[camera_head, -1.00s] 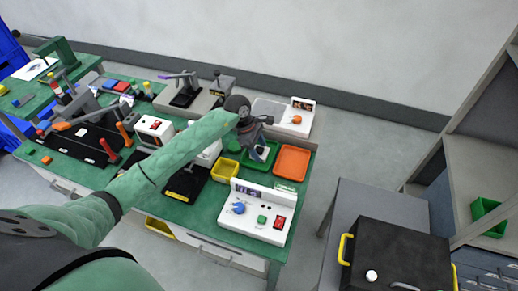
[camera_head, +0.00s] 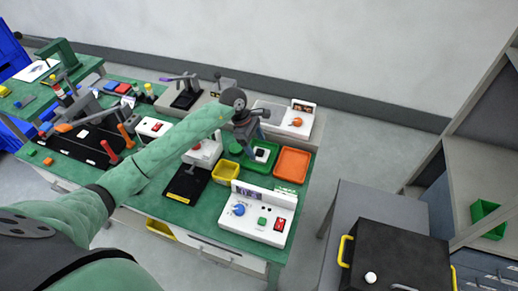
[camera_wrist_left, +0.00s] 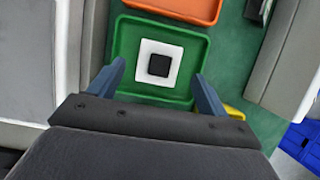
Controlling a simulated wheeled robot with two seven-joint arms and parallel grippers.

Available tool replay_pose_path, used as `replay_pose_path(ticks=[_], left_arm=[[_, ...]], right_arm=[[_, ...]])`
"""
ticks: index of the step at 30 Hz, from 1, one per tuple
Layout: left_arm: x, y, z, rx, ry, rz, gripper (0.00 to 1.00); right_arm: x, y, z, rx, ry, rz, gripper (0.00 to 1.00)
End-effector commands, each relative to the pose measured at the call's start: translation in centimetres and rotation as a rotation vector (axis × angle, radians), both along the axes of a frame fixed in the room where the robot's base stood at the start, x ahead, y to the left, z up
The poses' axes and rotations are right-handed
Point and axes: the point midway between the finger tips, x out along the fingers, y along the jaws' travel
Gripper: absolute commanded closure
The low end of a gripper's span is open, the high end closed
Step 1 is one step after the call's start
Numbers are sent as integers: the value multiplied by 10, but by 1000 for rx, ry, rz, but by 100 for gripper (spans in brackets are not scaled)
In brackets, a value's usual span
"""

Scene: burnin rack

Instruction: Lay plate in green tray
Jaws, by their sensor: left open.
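The plate (camera_wrist_left: 147,49) is a white square with a dark square block on its middle. It lies flat in the green tray (camera_wrist_left: 123,45), well inside the walls. In the head view the plate (camera_head: 261,154) also shows in the green tray (camera_head: 271,148), beside the orange tray. My left gripper (camera_wrist_left: 158,78) is open and empty, with its blue-grey fingers apart at the near side of the tray. In the head view my left gripper (camera_head: 250,140) is over the tray's left edge. My right gripper is not in view.
An orange tray (camera_head: 292,165) lies to the right and a yellow bin (camera_head: 226,172) in front. A white control box (camera_head: 258,213) stands at the front of the bench. A white device (camera_head: 296,121) stands behind.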

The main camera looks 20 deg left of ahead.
Motion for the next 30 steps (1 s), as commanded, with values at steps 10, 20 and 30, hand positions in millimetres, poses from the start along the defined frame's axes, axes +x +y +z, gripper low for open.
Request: replay_pose_path(ticks=[10, 20, 30], left_arm=[[2, 25, 59, 1, -3, 0, 23], [1, 31, 76, 0, 0, 0, 23], [1, 31, 76, -1, 0, 0, 23]], right_arm=[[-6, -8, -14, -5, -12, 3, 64], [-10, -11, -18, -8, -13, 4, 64], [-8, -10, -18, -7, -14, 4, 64]])
